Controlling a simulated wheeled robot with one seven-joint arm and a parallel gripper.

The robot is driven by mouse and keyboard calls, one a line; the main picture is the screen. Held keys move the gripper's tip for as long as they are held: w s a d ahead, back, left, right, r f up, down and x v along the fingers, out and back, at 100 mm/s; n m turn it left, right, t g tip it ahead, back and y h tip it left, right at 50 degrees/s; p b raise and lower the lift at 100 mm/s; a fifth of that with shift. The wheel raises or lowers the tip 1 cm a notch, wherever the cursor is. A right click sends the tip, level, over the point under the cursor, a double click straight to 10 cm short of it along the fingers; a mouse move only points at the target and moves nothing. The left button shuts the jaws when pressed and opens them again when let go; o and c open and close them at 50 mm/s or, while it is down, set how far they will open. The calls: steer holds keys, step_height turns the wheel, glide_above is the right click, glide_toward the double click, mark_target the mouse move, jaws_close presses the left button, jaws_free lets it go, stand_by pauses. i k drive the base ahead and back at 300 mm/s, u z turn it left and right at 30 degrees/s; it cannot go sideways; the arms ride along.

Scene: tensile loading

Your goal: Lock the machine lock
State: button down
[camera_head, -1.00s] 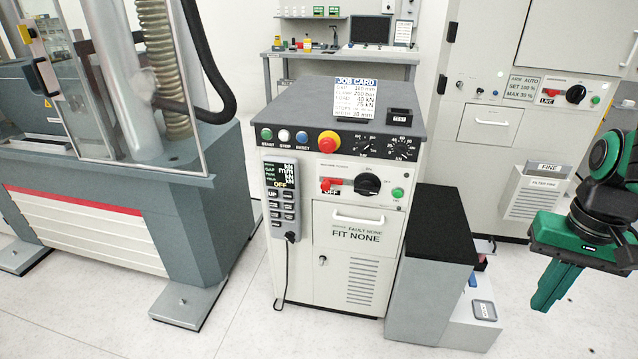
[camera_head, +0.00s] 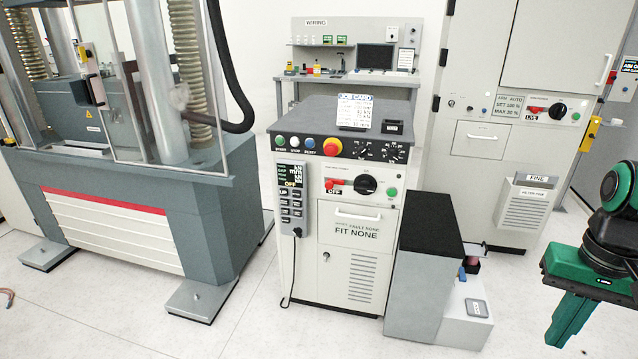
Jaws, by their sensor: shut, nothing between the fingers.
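The control console (camera_head: 335,260) stands in the middle of the view. Its front carries a red handle (camera_head: 335,184) above an "OFF" label, beside a black rotary knob (camera_head: 365,185) and a green button (camera_head: 389,192). Below them is a door marked "FIT NONE" with a small keyhole-like round part (camera_head: 326,256) at its left. I cannot tell which of these is the machine lock. My green gripper (camera_head: 562,336) is at the far right, pointing down, shut and empty. It is well apart from the console.
A grey block with a black top (camera_head: 425,222) and a low white box (camera_head: 467,315) stand right of the console. A testing machine (camera_head: 120,215) fills the left. A tall cabinet (camera_head: 500,180) stands behind right, a workbench (camera_head: 350,85) behind. Bare floor lies in front.

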mark_target(330, 182)
steer(key=u, duration=0.2)
steer(key=i, duration=0.3)
steer(key=u, duration=0.65)
steer(key=i, duration=1.2)
steer(key=z, duration=0.3)
